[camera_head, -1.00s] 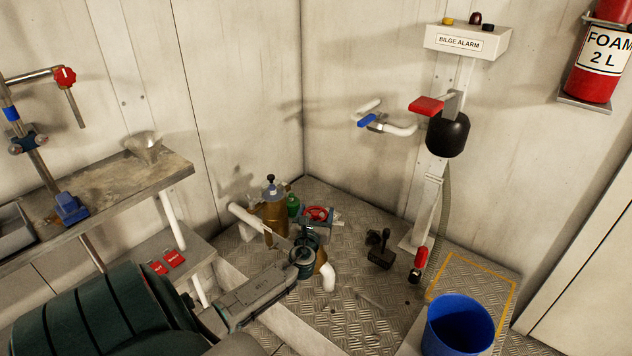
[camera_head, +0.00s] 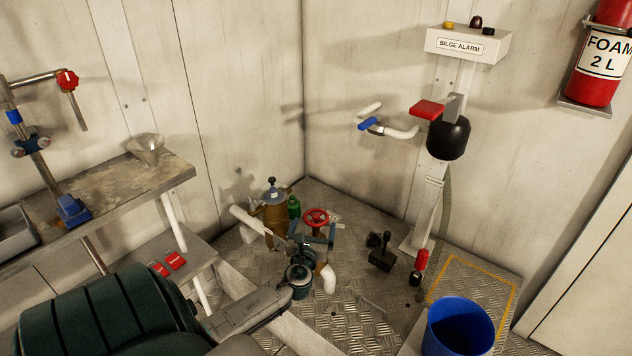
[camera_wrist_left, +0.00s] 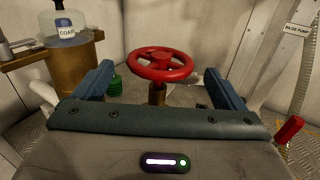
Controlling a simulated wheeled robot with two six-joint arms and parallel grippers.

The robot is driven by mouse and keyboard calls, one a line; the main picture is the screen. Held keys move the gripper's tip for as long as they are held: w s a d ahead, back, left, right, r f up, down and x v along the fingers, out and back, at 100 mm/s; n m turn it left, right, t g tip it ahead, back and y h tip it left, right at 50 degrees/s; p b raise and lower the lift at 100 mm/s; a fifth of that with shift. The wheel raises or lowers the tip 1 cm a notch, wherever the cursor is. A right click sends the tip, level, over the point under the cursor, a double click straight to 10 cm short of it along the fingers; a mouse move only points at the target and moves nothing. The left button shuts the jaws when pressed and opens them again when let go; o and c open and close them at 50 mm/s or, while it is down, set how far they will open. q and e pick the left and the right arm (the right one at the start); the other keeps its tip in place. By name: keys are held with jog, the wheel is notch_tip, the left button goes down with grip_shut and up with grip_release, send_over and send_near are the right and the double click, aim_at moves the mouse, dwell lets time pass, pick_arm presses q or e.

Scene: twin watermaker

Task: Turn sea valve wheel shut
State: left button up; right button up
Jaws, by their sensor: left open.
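The red sea valve wheel (camera_head: 315,217) stands on its stem among the pipes on the floor in the back corner. It also shows in the left wrist view (camera_wrist_left: 160,66), upright on a brown stem, centred between my fingers but beyond them. My left gripper (camera_head: 320,238) is open and empty, just in front of the wheel in the head view. Its two blue fingers (camera_wrist_left: 160,85) stand to either side of the wheel in the wrist view, and I see no contact. My right gripper is not in view.
A black pedal-like part (camera_head: 381,250) and blue bucket (camera_head: 458,328) are to the right.

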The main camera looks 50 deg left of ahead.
pick_arm(q)
jog(key=v, duration=0.5)
jog(key=shift+s+d, duration=0.2)
jog(key=shift+s, duration=0.1)
